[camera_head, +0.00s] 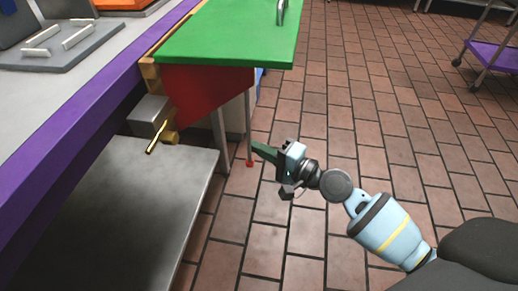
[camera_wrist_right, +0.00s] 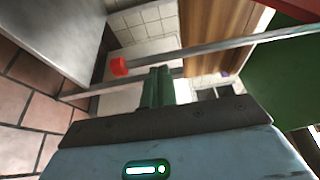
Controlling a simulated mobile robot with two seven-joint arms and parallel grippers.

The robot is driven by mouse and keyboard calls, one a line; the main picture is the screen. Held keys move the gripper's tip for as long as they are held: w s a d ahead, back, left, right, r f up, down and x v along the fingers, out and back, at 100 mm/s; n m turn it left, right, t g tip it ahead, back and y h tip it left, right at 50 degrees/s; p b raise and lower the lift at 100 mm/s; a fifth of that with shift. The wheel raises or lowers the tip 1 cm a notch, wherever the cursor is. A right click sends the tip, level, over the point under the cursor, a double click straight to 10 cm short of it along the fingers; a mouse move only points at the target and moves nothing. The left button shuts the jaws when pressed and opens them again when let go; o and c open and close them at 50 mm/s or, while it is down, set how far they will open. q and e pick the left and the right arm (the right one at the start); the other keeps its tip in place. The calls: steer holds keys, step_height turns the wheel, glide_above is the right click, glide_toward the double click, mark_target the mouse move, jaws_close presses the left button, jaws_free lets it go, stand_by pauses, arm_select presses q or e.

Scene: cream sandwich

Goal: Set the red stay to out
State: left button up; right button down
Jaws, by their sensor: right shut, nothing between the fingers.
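A thin grey rod (camera_head: 248,125) with a red end (camera_head: 250,163) hangs below the green leaf (camera_head: 230,35). The rod (camera_wrist_right: 225,48) and its red end (camera_wrist_right: 118,67) also show in the right wrist view, the end left of the fingers. A red panel (camera_head: 207,92) sits under the leaf's near edge. I cannot tell whether the panel or the red-ended rod is the stay. My right gripper (camera_head: 264,152) is shut and empty, its dark green fingers (camera_wrist_right: 158,85) close to the rod's lower end; contact cannot be told. My left gripper is out of view.
A purple-edged counter (camera_head: 92,95) runs along the left. Below it are a grey box with a brass bar (camera_head: 157,136) and a metal shelf (camera_head: 120,210). Open tiled floor (camera_head: 370,110) lies to the right, with a purple cart (camera_head: 492,55) at far right.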

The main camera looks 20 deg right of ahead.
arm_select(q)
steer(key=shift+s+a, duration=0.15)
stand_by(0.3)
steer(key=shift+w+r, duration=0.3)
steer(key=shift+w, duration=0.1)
arm_select(e)
steer(key=shift+s+a, duration=0.45)
steer(key=shift+s, duration=0.4)
